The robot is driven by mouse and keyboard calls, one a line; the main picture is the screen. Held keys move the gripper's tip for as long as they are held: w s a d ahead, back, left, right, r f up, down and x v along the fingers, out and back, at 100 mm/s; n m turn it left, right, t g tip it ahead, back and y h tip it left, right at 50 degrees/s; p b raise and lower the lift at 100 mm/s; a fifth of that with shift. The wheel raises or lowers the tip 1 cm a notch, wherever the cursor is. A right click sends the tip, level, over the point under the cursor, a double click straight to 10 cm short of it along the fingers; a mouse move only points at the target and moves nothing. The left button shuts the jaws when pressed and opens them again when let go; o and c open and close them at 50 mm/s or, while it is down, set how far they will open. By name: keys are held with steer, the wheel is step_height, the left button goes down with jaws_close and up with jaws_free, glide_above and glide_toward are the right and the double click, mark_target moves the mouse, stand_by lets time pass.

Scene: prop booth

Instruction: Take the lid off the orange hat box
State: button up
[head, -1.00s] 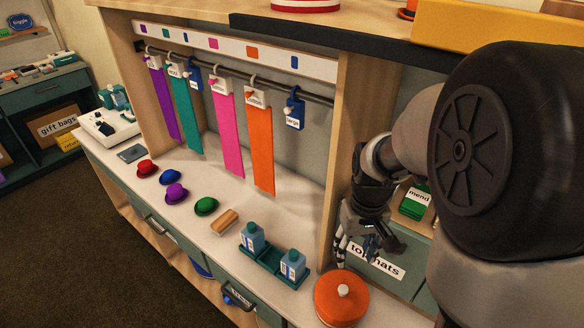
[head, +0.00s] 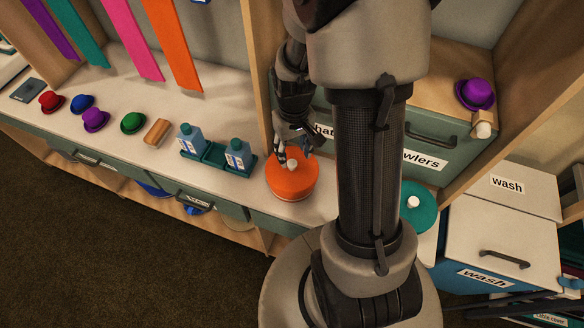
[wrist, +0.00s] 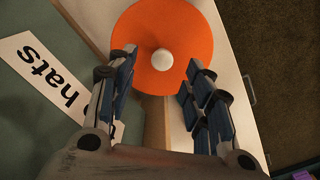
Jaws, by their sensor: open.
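The orange hat box (head: 292,187) is round and stands on the counter, with its lid on. The lid (wrist: 184,30) is orange with a white knob (wrist: 162,59) at its centre; the knob (head: 292,165) also shows in the head view. My gripper (head: 281,160) is at the lid's back left edge in the head view. In the wrist view my gripper (wrist: 158,80) is open, its fingers apart and reaching the near edge of the lid, with the knob beyond them. Nothing is between the fingers. Whether they touch the lid is unclear.
Two blue bottles (head: 238,157) stand on a green tray (head: 214,155) left of the box. A brush (head: 157,131) and several small hats lie further left. A teal round box (head: 418,215) stands to the right, beyond my arm. A labelled drawer (wrist: 30,130) is close beside my gripper.

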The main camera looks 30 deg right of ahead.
mark_target(292, 163)
step_height(292, 163, down, 5)
steer(key=shift+w+a+r+b, duration=0.1)
steer(key=shift+a+r+b, duration=0.05)
steer(key=shift+b, duration=0.75)
steer(key=shift+r, duration=0.1)
steer(key=shift+c, duration=0.4)
steer(key=c, duration=1)
